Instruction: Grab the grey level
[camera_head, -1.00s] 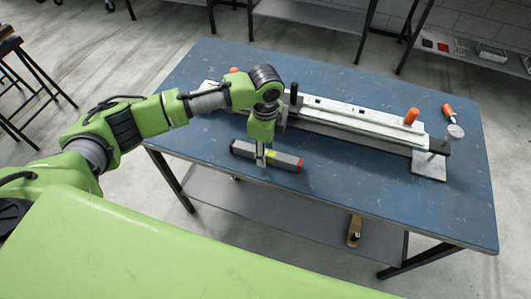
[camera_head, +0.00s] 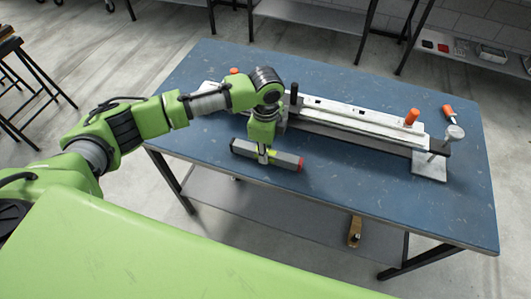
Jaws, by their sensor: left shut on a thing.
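The grey level (camera_head: 285,160) is a short bar with a red end and a yellow-green vial at its middle. It is at the near edge of the blue table (camera_head: 375,195). My left gripper (camera_head: 263,158) points down over the middle of the level and is shut on it. The gripper hides part of the level's middle. I cannot tell whether the level touches the table top. My right gripper is not in view.
A long white and dark metal fixture (camera_head: 350,120) with orange handles lies behind the level. An orange-handled tool (camera_head: 448,111) and a clamp on a metal plate (camera_head: 429,165) are at the right. The table's front right is clear.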

